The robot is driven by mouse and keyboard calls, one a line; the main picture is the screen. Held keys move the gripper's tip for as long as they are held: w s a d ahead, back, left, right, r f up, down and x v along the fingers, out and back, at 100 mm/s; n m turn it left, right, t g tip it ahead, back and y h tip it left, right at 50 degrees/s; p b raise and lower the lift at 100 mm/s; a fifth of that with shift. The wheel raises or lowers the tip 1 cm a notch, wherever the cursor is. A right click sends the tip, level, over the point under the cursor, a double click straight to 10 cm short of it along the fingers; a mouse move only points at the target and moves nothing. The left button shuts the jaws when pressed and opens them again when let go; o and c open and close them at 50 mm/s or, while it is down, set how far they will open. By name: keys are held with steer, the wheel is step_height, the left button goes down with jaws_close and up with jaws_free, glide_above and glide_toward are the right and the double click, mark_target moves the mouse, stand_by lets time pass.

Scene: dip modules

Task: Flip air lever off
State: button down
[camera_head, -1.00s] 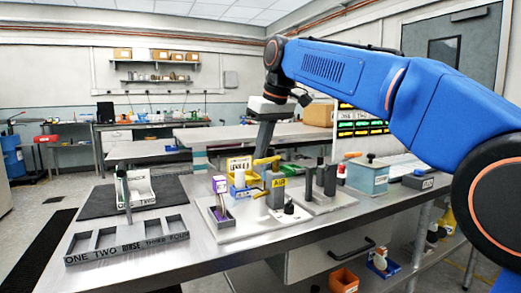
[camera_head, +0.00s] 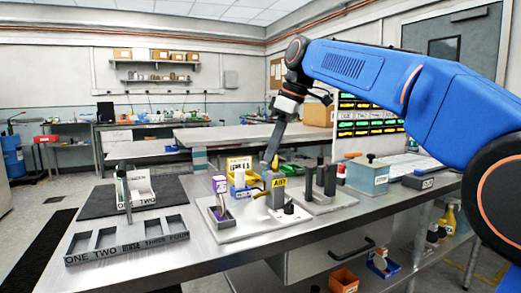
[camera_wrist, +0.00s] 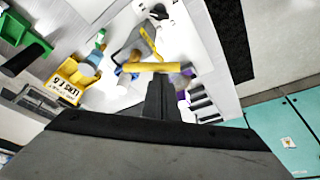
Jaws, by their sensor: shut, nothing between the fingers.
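The air lever is a yellow bar on top of a grey block with a yellow label (camera_head: 278,183), on a white board. In the head view only a small yellow part of the lever (camera_head: 275,162) shows beside my fingers. In the wrist view the yellow bar (camera_wrist: 153,67) lies across the tips of my gripper (camera_wrist: 160,80). My gripper (camera_head: 267,166) is shut and empty, tilted, with its tips at or against the lever; I cannot tell whether they touch.
Dark upright posts (camera_head: 320,178) and a blue-grey box (camera_head: 368,178) stand right. A slotted grey rack (camera_head: 128,240) is front left.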

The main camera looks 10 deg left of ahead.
steer(key=shift+w+d, duration=0.1)
steer(key=shift+d, duration=0.95)
steer(key=shift+w+d, duration=0.1)
steer(key=shift+d, duration=0.15)
steer(key=shift+s+a+r, duration=0.1)
steer(key=shift+s+a, duration=0.3)
steer(key=shift+a, duration=0.05)
step_height(320, 180, up, 10)
steer(key=shift+w, duration=0.2)
stand_by(0.5)
steer(key=shift+d, duration=0.1)
